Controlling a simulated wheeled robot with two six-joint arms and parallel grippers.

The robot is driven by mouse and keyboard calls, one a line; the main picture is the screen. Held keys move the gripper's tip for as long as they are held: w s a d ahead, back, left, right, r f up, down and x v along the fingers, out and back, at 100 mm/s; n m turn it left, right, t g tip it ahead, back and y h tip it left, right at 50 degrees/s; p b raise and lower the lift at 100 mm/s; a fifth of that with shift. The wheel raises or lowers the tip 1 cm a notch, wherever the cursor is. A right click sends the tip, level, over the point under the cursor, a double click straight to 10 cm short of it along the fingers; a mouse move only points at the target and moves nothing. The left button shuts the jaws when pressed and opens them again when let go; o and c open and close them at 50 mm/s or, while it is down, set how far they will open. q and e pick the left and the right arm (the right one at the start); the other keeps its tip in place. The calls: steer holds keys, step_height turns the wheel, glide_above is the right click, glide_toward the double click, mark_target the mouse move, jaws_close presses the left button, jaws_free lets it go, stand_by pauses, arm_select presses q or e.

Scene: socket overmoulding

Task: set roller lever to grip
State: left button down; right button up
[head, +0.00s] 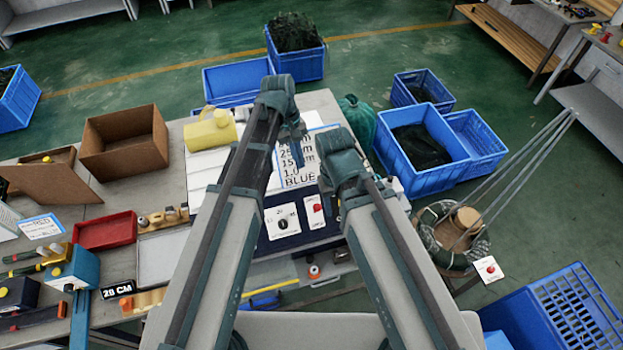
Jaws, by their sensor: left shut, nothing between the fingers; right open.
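A white plate (281,223) with a small black control (283,224) sits on a dark blue panel (270,243) at the table's near edge. It may be the roller lever; its marks are too small to read surely. A second white plate with a red button (317,208) is just right of it. My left gripper (297,153) is shut and empty, pointing down over the printed sign, beyond the plates. My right gripper (329,198) is open beside the red button's plate, its fingers partly hidden by its own arm. Neither gripper visibly touches the black control.
A sign (299,181) reading BLUE lies behind the panel. A wire coil stand (448,238) and blue crates (424,148) are at right.

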arm_select(q)
steer(key=shift+w+r, duration=0.25)
steer(key=shift+w, duration=0.05)
steer(key=shift+f, duration=0.15)
steer(key=b, duration=1)
glide_toward(316, 209)
steer(key=w+f, duration=0.2)
steer(key=w+a+f, duration=0.1)
steer(key=w+f, duration=0.1)
steer(key=f, duration=0.1)
steer(key=shift+w+a+f, duration=0.1)
steer(key=shift+w+f, duration=0.05)
steer(key=shift+w, duration=0.15)
steer(key=shift+s+d+f+b, duration=0.4)
steer(key=shift+s+d, duration=0.05)
steer(key=shift+s, duration=0.3)
steer(key=shift+s+d+f+b, duration=0.4)
steer(key=shift+s+d, duration=0.1)
steer(key=shift+s, duration=0.25)
